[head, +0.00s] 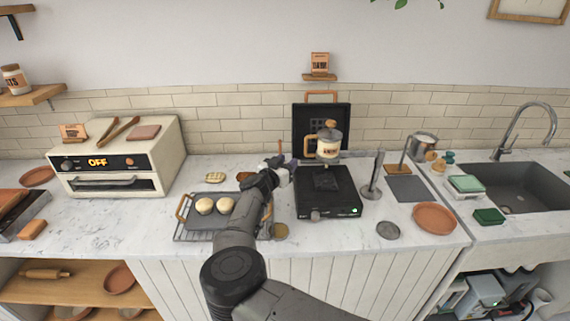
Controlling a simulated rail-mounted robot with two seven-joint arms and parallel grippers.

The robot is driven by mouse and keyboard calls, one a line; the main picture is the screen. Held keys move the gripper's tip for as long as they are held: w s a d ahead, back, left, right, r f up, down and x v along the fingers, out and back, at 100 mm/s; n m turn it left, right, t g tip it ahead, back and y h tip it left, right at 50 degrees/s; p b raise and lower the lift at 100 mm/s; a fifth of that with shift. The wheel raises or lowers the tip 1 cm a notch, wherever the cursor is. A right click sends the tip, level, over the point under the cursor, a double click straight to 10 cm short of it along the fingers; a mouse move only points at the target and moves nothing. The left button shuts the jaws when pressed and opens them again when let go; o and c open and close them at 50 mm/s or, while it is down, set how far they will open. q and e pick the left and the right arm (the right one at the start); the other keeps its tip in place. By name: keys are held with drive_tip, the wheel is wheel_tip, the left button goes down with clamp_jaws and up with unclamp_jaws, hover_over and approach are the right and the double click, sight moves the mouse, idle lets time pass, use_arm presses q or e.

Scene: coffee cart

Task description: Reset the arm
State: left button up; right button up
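My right arm comes in from the bottom and reaches up over the middle of the counter. Its gripper (283,165) is above the counter, just left of the black appliance's back part. The fingers are small and partly hidden by the wrist, so I cannot tell whether they are open or shut, or whether anything is between them. My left gripper is not in view.
A rack and dark tray with two pale buns (204,206) lie left of my arm. An oven (115,155) stands left, a sink (520,185) right.

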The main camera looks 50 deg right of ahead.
drive_tip(key=shift+a, duration=0.45)
idle(0.3)
